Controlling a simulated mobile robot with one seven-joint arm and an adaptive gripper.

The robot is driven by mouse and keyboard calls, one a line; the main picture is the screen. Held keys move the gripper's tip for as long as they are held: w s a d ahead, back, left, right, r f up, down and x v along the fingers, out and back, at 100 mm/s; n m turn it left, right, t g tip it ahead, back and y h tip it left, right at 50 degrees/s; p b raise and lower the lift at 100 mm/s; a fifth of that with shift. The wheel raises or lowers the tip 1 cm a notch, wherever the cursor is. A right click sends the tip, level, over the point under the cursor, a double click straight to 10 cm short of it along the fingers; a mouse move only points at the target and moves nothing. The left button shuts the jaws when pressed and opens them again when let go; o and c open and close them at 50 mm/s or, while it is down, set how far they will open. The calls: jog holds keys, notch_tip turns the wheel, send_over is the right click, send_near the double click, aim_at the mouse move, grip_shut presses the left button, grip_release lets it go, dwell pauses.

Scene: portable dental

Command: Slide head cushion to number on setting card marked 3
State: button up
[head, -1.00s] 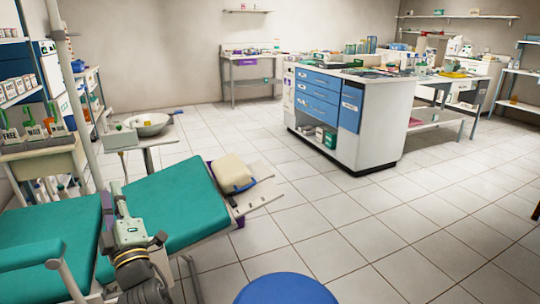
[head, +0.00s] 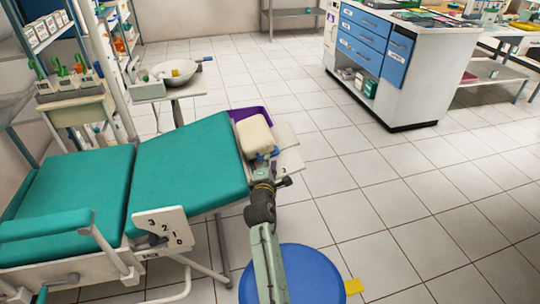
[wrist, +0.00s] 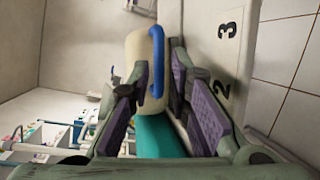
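The cream head cushion (head: 256,134) sits at the upper end of the teal reclining chair (head: 190,170), with a blue handle (head: 266,155) on its near side. In the wrist view the handle (wrist: 157,62) stands out from the cushion (wrist: 137,50). A pale setting card (head: 290,163) lies beside the cushion; in the wrist view the card (wrist: 212,60) shows the numbers 3 and 2. My gripper (wrist: 160,75) is open, its purple-padded fingers either side of the handle's lower end. Whether they touch it I cannot tell.
A second card (head: 163,232), marked BACK with numbers, is on the chair's side. A blue round stool (head: 318,275) stands under my arm. Floor on the right is clear.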

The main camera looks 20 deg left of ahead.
aim_at(257, 140)
jog(key=shift+x, duration=1.95)
jog(key=shift+c, duration=0.4)
grip_shut()
